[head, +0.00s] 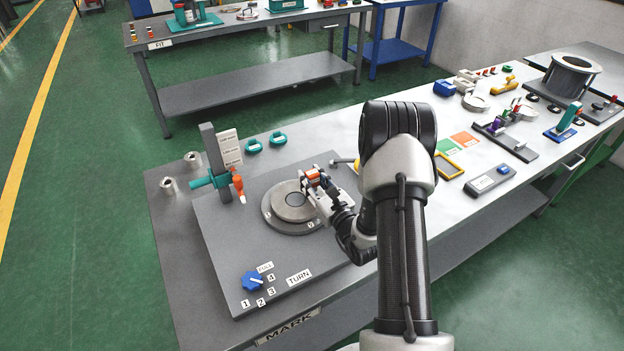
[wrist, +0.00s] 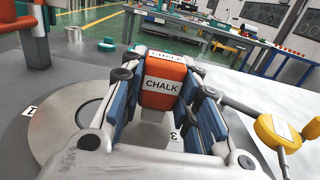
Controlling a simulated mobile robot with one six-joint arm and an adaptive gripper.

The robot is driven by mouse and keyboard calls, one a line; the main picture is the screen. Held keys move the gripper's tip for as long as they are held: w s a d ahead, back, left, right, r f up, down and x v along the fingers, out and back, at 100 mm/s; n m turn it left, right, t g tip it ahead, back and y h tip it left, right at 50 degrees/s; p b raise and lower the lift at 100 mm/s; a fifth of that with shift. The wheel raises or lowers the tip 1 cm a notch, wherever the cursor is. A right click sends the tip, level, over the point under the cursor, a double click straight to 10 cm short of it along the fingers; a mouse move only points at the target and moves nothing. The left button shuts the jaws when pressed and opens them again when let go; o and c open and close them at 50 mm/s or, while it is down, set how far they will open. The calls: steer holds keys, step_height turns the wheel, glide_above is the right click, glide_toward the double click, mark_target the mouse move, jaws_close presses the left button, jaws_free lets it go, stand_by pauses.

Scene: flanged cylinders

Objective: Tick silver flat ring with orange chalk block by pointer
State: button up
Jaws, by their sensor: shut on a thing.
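The silver flat ring (head: 275,212) lies on a round turntable on a grey plate. It also shows in the wrist view (wrist: 62,145), with small number tags near it. My gripper (head: 314,182) is shut on the orange chalk block (wrist: 165,82), which has a white CHALK label. In the head view, the block (head: 313,177) is over the ring's far right side. I cannot tell whether it touches the ring. The orange pointer (head: 238,184) hangs from a teal clamp on a grey post, left of the ring and apart from the block.
A blue knob (head: 252,281) with numbers 1 to 4 and a TURN label is at the plate's front left. A yellow-ended handle (wrist: 278,130) is close to my gripper's right. Fixtures crowd the bench's right.

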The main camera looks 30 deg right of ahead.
steer(key=shift+f+b, duration=0.45)
steer(key=shift+f, duration=0.1)
stand_by(0.8)
steer(key=shift+d, duration=0.15)
steer(key=shift+d, duration=0.4)
steer(key=shift+r+p, duration=2.45)
steer(key=shift+r, duration=1.15)
